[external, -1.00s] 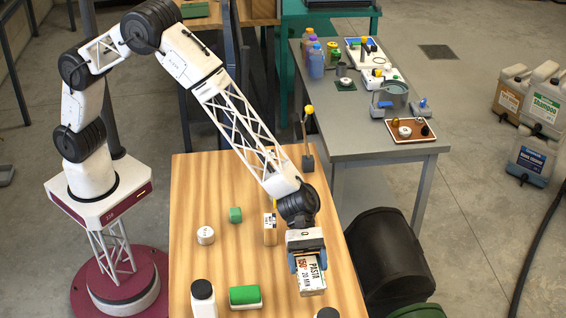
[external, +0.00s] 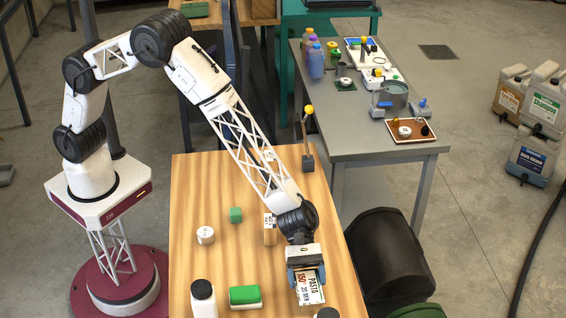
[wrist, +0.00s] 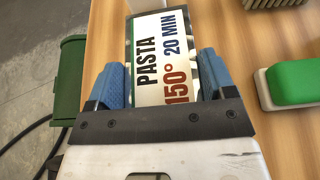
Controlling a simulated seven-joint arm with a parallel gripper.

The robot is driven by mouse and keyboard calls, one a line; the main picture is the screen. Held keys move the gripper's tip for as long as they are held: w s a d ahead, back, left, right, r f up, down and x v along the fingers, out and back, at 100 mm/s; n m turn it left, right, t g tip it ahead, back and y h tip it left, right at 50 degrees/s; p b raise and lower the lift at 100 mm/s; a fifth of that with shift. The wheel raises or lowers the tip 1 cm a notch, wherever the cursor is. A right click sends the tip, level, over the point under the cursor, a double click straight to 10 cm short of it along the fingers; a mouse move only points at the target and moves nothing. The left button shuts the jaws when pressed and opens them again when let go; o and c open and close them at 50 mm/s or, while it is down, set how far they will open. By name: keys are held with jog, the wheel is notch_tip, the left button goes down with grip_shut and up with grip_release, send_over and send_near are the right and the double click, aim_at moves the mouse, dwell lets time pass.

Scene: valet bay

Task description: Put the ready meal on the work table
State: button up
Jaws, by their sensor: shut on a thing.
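The ready meal (external: 311,290) is a flat white box with PASTA, 150° and 20 MIN printed on it. My gripper (external: 307,275) is shut on it at the front right of the wooden table (external: 195,180). In the wrist view, the box (wrist: 162,60) sits between the two blue fingers of my gripper (wrist: 160,78), its printed face to the camera. I cannot tell whether the box touches the wood. A grey table (external: 350,143) stands behind and to the right.
A dark bin (external: 385,255) is right of the wooden table. Bare wood lies between these things.

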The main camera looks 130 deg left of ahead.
aim_at(307, 288)
jog(key=shift+f, duration=0.2)
jog(key=shift+f, duration=1.8)
jog(key=shift+f, duration=0.1)
jog(key=o, duration=1.1)
jog(key=shift+c, duration=0.2)
jog(key=v, duration=1.2)
